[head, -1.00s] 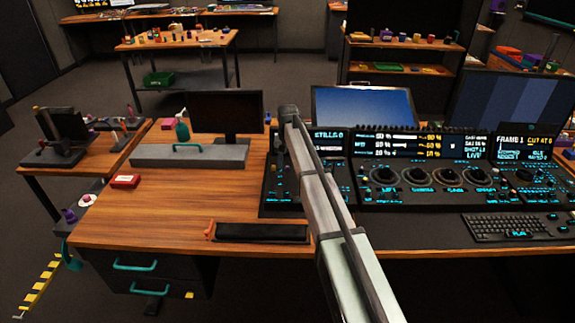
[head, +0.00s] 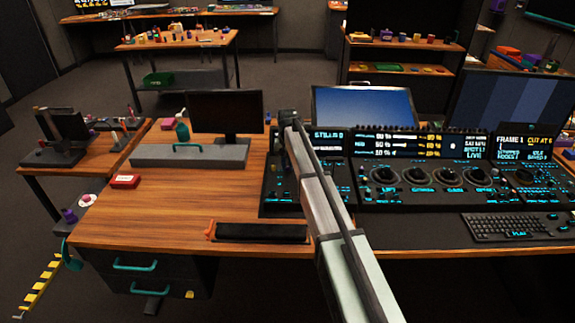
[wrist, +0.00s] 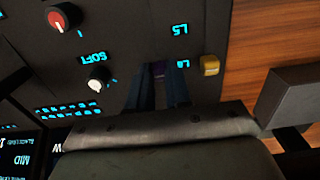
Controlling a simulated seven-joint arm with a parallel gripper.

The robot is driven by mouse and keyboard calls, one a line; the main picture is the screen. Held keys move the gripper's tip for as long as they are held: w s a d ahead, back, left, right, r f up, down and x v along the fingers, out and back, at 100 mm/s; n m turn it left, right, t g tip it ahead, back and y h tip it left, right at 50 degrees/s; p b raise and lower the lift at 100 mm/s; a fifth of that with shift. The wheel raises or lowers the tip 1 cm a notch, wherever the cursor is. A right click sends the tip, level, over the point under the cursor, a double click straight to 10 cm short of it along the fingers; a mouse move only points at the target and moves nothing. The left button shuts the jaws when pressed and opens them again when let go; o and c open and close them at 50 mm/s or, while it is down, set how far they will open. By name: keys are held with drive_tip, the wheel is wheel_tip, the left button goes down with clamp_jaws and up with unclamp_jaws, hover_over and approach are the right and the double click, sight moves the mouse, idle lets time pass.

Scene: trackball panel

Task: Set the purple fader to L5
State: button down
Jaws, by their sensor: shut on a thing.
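The purple fader (wrist: 158,67) shows as a small dark purple cap in the wrist view, mostly hidden between my fingers. My gripper (wrist: 158,75) is shut on it, with a finger on each side. A lit L5 label (wrist: 181,29) stands on the panel (wrist: 130,30), farther up the picture than the fader. A second lit label, hard to read, sits just right of the fader. In the head view my arm hides the gripper and fader at the left part of the console (head: 272,190).
A yellow cap (wrist: 210,65) lies right of the fader in the wrist view. A white knob (wrist: 98,80) and a red knob (wrist: 64,17) stand to the left. The wooden desk (head: 170,205) has free room left of the console.

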sight(287, 177)
idle(0.4)
drive_tip(key=shift+s, duration=2)
drive_tip(key=shift+w, duration=0.1)
drive_tip(key=c, duration=1)
unclamp_jaws()
drive_tip(key=shift+c, duration=0.2)
wheel_tip(287, 177, up, 14)
drive_tip(key=shift+a+f, duration=0.1)
